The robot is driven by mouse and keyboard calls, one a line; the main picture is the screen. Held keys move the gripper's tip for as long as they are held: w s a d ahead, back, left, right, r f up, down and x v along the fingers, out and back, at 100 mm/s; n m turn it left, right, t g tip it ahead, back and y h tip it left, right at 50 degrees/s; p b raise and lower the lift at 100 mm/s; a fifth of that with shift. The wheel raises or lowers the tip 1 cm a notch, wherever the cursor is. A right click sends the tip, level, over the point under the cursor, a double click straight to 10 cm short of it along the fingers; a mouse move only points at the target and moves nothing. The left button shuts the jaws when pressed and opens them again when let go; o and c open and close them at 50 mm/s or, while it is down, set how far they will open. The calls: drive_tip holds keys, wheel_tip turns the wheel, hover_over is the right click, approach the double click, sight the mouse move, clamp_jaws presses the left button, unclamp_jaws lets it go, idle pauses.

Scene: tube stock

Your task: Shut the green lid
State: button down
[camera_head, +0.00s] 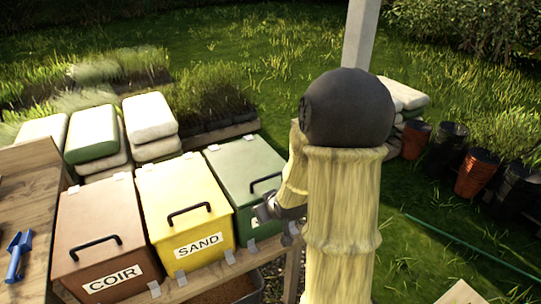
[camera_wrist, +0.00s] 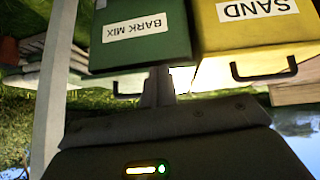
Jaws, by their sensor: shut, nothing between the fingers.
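The green lid (camera_head: 243,163) lies flat on top of the green bin (camera_head: 248,222), level with the neighbouring lids, and looks shut. A dark bar handle stands on it, partly hidden by my arm. In the wrist view, which is upside down, the green bin (camera_wrist: 142,48) carries a BARK MIX label, and the lid handle (camera_wrist: 126,94) shows beside my fingers. My gripper (camera_head: 262,211) is at the front upper edge of the green bin. It is shut and empty, also in the wrist view (camera_wrist: 159,72). I cannot tell whether the fingers touch the lid.
The yellow SAND bin (camera_head: 193,243) and the brown COIR bin (camera_head: 105,270) stand to the left with lids down. Stacked sacks (camera_head: 150,118) lie behind them. A blue trowel (camera_head: 18,255) rests on the wooden bench at left.

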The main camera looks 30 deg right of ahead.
drive_tip(key=w+d+r+t+y+p, duration=0.1)
drive_tip(key=w+d+r+t+p, duration=0.3)
drive_tip(key=d+r+p, duration=0.3)
wheel_tip(320, 180, up, 3)
drive_tip(key=shift+r+t+p, duration=0.2)
drive_tip(key=shift+t+p, duration=0.1)
drive_tip(key=shift+p, duration=0.3)
drive_tip(key=shift+f, duration=0.1)
drive_tip(key=p, duration=0.3)
hover_over(270, 189)
wheel_tip(270, 189, down, 7)
drive_tip(key=shift+r, duration=0.2)
drive_tip(key=shift+s+f+p, duration=0.15)
drive_tip(key=shift+f+p, duration=0.2)
drive_tip(key=shift+f, duration=0.55)
